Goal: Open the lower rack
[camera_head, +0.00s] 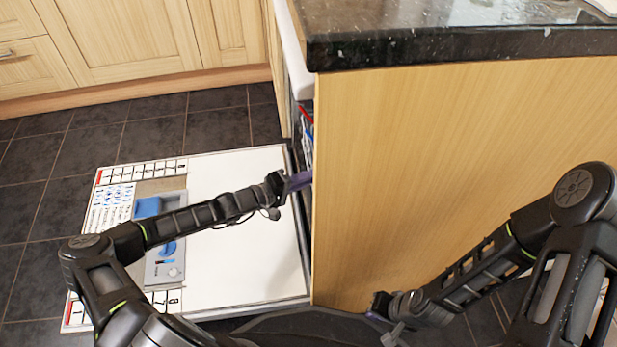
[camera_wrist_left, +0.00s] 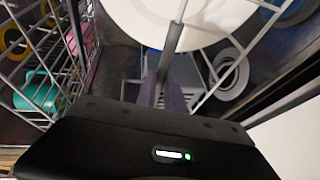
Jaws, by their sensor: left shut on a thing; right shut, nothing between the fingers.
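The dishwasher door (camera_head: 235,265) is folded down flat, with its white inner face up. My left gripper (camera_head: 298,181) reaches over it to the machine's opening, its tips partly hidden by the wooden side panel. In the left wrist view its fingers (camera_wrist_left: 168,90) are shut on a wire of the lower rack (camera_wrist_left: 205,72). A white plate (camera_wrist_left: 205,15) and a round grey-white item (camera_wrist_left: 232,75) are in that rack. My right gripper (camera_head: 379,303) is shut and empty, low beside the wooden panel, far from the rack.
The wooden side panel (camera_head: 440,150) and dark granite worktop (camera_head: 450,35) stand to the right of the opening. Another wire rack part (camera_wrist_left: 35,75) holds a teal cup (camera_wrist_left: 42,92). A dispenser (camera_head: 165,258) is set in the door. Dark tiled floor (camera_head: 35,220) is free at the left.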

